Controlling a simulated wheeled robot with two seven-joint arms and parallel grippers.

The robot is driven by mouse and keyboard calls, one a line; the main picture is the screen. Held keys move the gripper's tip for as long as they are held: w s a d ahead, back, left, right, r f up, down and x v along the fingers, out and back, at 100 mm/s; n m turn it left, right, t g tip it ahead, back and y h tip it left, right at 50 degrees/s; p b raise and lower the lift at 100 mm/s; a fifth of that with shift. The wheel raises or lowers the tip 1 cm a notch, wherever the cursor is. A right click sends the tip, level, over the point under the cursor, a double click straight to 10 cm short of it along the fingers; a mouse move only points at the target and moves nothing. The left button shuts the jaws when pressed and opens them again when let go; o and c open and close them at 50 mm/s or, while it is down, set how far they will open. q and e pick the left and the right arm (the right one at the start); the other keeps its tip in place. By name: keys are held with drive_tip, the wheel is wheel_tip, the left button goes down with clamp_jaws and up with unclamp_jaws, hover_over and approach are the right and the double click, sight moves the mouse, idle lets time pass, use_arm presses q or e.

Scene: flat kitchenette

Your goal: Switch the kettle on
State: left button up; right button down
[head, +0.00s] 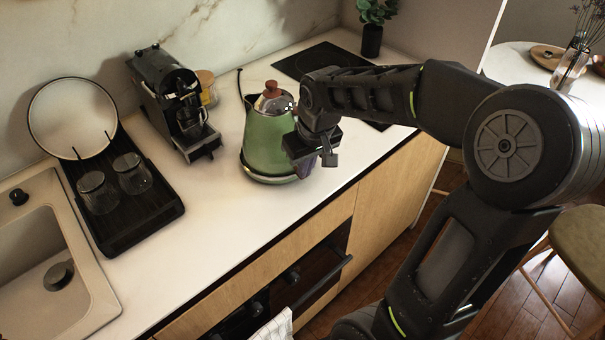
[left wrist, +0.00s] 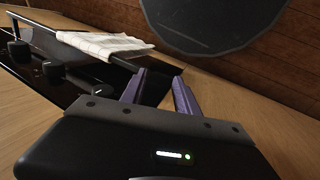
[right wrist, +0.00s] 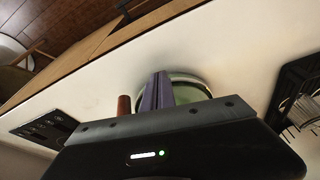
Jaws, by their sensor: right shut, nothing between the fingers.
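The green kettle (head: 264,146) with a brown lid knob stands upright on its round base (head: 262,178) on the counter. My right gripper (head: 305,168) is at the kettle's right side, fingers pointing down, shut and empty. It hides the kettle's handle side and any switch there; I cannot tell if it touches the kettle. In the right wrist view the shut fingers (right wrist: 158,90) lie in front of the kettle's round base (right wrist: 195,84), and a brown part (right wrist: 124,105) shows beside them. My left gripper (left wrist: 160,84) is open and empty, near the oven front; it is outside the head view.
A coffee machine (head: 176,101) stands left of the kettle, with a black drying tray (head: 150,208) and glasses further left, then a sink (head: 50,240). A dark cooktop (head: 318,62) and a plant pot (head: 372,40) are behind. A towel (left wrist: 103,44) hangs on the oven handle. The front counter is clear.

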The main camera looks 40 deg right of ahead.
drive_tip(key=shift+f+b, duration=0.6)
drive_tip(key=shift+f, duration=0.35)
drive_tip(key=shift+r, duration=0.2)
drive_tip(key=shift+s+r, duration=0.15)
drive_tip(key=shift+s, duration=0.05)
drive_tip(key=shift+s+a+r+p, duration=0.1)
drive_tip(key=shift+s+r+p, duration=0.1)
drive_tip(key=shift+s, duration=0.5)
drive_tip(key=shift+s+a+r+p, duration=0.1)
drive_tip(key=shift+s+r+p, duration=0.1)
drive_tip(key=shift+s, duration=0.45)
drive_tip(key=shift+w, duration=0.1)
